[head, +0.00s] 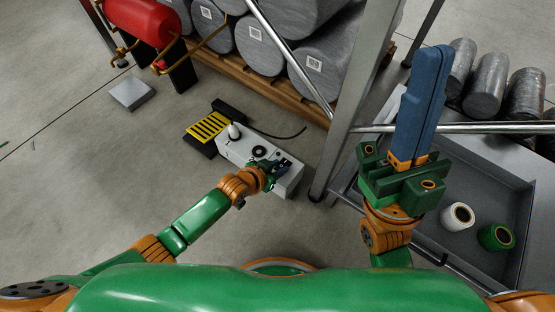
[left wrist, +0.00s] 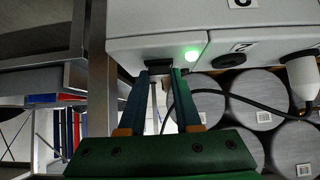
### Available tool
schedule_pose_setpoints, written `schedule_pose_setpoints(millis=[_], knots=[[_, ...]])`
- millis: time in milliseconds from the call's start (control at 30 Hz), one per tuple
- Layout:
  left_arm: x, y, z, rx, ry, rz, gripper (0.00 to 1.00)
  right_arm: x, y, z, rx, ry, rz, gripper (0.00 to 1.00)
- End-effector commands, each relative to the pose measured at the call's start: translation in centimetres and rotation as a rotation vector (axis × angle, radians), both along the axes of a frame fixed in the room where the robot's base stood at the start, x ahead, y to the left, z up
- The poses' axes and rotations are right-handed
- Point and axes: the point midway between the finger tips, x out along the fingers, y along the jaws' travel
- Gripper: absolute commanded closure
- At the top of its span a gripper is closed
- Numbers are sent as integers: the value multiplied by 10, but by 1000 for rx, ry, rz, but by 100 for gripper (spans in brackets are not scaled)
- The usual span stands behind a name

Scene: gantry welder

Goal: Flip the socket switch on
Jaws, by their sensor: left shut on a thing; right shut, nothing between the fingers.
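The white socket box (head: 292,182) stands on the floor left of a metal frame leg, with a dark round socket (head: 259,151) on its top. In the left wrist view the box face (left wrist: 130,25) fills the top, with a small black switch (left wrist: 159,67) and a lit green lamp (left wrist: 193,56) beside it. My left gripper (head: 284,164) is at the box's right end; its two fingers (left wrist: 161,76) are closed on the switch, whose lower part they hide. My right gripper (head: 430,52) is shut and empty, raised over the grey tray at right.
A white conical plug (head: 234,131) stands on the box, and a black cable runs behind it. A yellow-black pedal (head: 208,126) lies left of the box. The frame leg (head: 345,120) is close on the right. Grey cylinders (head: 268,41) lie on a pallet behind.

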Motion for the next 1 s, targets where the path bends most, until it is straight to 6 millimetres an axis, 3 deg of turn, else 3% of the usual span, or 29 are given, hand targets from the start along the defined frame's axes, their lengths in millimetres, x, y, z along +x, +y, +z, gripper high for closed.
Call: schedule_pose_setpoints(millis=[267, 300, 367, 400, 767, 1000], knots=[[0, -1, -1, 1, 2, -1, 100, 0, 0, -1, -2, 3, 0, 100], [0, 0, -1, 1, 2, -1, 57, 0, 0, -1, -2, 3, 0, 100], [0, 0, -1, 1, 2, -1, 41, 0, 0, -1, -1, 3, 0, 100], [0, 0, -1, 0, 1, -1, 38, 0, 0, -1, -2, 3, 0, 100], [-1, 1, 2, 1, 1, 0, 38, 7, 1, -1, -11, 40, -5, 100], [-13, 9, 17, 1, 2, -1, 38, 55, 9, -21, -90, 337, -33, 100]])
